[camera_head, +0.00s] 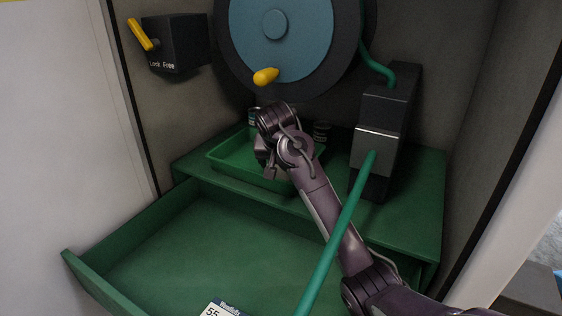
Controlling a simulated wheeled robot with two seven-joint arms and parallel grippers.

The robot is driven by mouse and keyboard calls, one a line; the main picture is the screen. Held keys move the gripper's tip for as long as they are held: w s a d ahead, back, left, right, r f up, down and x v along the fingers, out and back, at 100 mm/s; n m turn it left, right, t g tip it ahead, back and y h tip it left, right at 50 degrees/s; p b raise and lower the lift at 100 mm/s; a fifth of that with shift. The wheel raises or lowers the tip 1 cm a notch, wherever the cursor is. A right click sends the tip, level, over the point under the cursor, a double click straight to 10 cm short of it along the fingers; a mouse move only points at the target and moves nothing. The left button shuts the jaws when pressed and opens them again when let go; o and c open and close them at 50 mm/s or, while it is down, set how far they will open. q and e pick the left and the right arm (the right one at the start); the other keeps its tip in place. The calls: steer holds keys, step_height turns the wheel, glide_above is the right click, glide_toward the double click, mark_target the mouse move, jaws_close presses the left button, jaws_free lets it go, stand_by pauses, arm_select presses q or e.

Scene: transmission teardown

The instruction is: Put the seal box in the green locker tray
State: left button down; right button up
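The green tray (222,163) sits on a green shelf inside the locker, in the middle of the view. My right arm comes in from the lower right, and its gripper (267,168) is over the tray. The fingers are small, dark and partly hidden by the wrist, so I cannot tell if they are open or hold anything. A small white-and-dark labelled item (224,309) marked "55" is cut off by the bottom edge; I cannot tell whether it is the seal box. My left gripper is not in view.
An open green drawer (170,250) lies below the shelf, with bare floor showing. A dark block (384,135) with a green hose stands right of the tray. A large blue reel (290,35) and a "Lock Free" box (176,45) with a yellow lever are behind.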

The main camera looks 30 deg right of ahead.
steer(key=shift+r, duration=0.15)
steer(key=shift+s+a+r+b, duration=0.1)
steer(key=shift+s+r+b, duration=0.1)
steer(key=shift+b, duration=0.15)
steer(key=b+v, duration=0.2)
steer(key=v, duration=0.2)
steer(key=shift+p+v, duration=0.55)
steer(key=shift+v, duration=0.35)
steer(key=shift+s+a+r, duration=0.15)
steer(key=shift+s+r, duration=0.1)
steer(key=shift+r, duration=0.25)
steer(key=shift+f, duration=0.1)
